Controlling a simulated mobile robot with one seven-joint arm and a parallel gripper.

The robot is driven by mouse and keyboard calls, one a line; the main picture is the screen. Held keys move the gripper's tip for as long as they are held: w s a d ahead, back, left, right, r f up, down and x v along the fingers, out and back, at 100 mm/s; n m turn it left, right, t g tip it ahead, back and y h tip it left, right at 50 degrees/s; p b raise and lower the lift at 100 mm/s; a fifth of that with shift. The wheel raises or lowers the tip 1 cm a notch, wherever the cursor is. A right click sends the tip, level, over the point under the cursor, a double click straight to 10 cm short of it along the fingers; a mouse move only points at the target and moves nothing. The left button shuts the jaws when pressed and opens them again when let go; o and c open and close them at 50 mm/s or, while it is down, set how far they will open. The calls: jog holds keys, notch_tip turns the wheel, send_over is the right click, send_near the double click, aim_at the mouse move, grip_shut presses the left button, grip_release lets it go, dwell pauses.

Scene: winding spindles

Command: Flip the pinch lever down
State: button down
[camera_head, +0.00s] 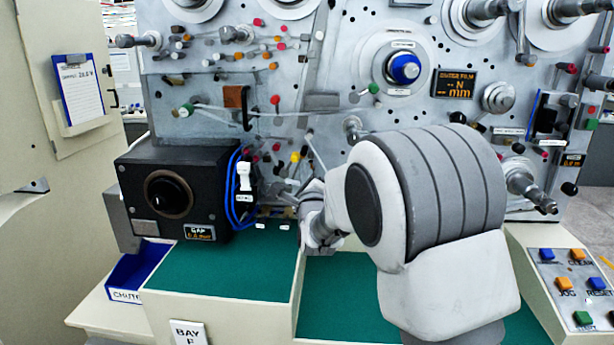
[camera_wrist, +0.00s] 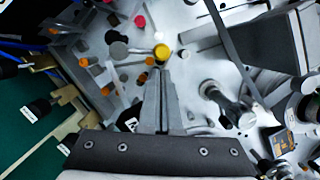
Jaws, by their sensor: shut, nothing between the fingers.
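My gripper (camera_head: 297,194) is in front of the machine panel, right of the black gap box. In the wrist view its two fingers (camera_wrist: 162,74) are shut together with nothing between them. A yellow round knob (camera_wrist: 161,51) appears just beyond the fingertips; I cannot tell if they touch. It also shows in the head view (camera_head: 295,157). A white lever-like part (camera_head: 243,176) stands upright on a dark mount beside the box, with a label too small to read. No readable label shows which part is the pinch lever. My arm hides part of the panel.
The black gap box (camera_head: 172,190) with blue cables stands left of my gripper on a green-topped bench (camera_head: 225,268). Many coloured pegs and rollers stick out of the panel (camera_head: 340,25). A button console (camera_head: 575,285) is at the right, a blue chute bin (camera_head: 135,275) at the left.

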aim_at(297, 159)
jog(key=shift+w+a+r, duration=0.1)
jog(key=shift+w, duration=0.45)
jog(key=shift+a+r+n+y+b, duration=0.3)
jog(key=shift+r+n+y+b, duration=0.1)
jog(key=shift+n+b, duration=0.6)
jog(key=n+b, duration=0.1)
jog(key=a+r+n+g+b, duration=0.1)
jog(key=n, duration=0.1)
jog(key=shift+a+r, duration=0.1)
jog(key=a+n, duration=0.1)
jog(key=n, duration=0.1)
jog(key=a+r+n+g, duration=0.1)
jog(key=a+n, duration=0.1)
jog(key=n, duration=0.1)
jog(key=shift+w+r, duration=0.1)
jog(key=shift+r, duration=0.05)
jog(key=shift+a, duration=0.2)
jog(key=shift+s, duration=0.2)
dwell(0.6)
